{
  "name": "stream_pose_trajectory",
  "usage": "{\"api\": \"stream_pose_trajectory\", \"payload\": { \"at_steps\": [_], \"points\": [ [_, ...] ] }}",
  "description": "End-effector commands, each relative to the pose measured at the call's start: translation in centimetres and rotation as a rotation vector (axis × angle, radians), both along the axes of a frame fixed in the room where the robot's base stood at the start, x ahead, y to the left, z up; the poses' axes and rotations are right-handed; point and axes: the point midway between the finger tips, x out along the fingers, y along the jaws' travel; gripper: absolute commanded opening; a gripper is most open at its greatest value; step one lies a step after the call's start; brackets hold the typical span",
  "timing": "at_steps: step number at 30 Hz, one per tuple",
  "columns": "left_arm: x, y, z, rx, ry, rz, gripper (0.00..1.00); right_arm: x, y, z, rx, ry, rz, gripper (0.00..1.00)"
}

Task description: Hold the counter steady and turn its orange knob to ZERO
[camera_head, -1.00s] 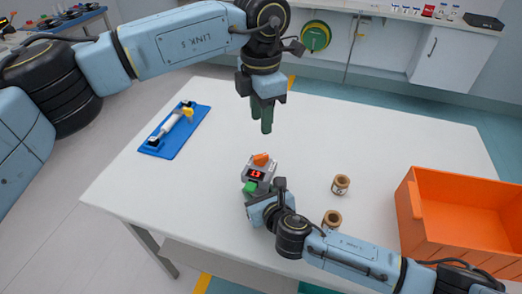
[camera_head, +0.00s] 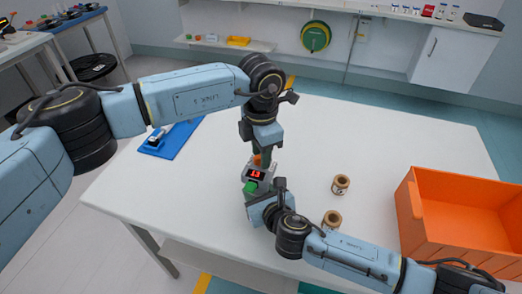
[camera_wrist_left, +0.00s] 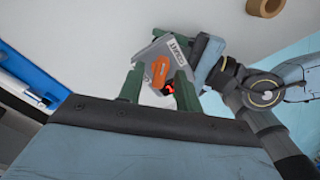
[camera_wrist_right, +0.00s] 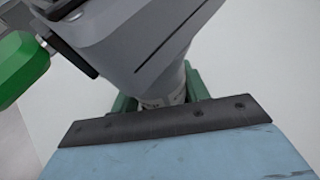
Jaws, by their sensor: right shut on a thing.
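The counter (camera_head: 262,173) is a small grey box on the white table with a red lit display, whose digits I cannot read surely. A green part is at its front. Its orange knob (camera_wrist_left: 160,71) is on top; in the head view the left fingers partly hide it. My left gripper (camera_wrist_left: 160,88) is open above the counter, pointing down, one finger on either side of the knob. I cannot tell whether they touch it. My right gripper (camera_wrist_right: 160,100) is shut on the counter's narrow grey lower part, low at the table, its fingers partly hidden behind the body.
Two small brown spools (camera_head: 340,185) (camera_head: 332,219) stand right of the counter, one close to my right arm. An orange bin (camera_head: 455,225) fills the table's right side. A blue tray (camera_head: 178,139) lies at the left, partly behind my left arm. The table's back right is clear.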

Motion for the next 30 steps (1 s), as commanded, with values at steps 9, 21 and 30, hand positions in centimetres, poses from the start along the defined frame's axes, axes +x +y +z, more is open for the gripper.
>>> {"api": "stream_pose_trajectory", "payload": {
  "at_steps": [9,21,30],
  "points": [
    [0.01,0.0,0.03,0.0,0.0,0.0,0.0,-0.02,-0.02,-0.06,0.0,0.001,0.0,0.18],
    [0.03,0.01,0.05,0.0,0.0,0.073,0.0,-0.02,-0.01,-0.06,0.0,0.001,0.0,0.18],
    [0.03,0.01,0.06,0.0,0.0,0.299,0.0,-0.04,-0.02,-0.07,0.0,0.001,0.0,0.18]
  ]
}}
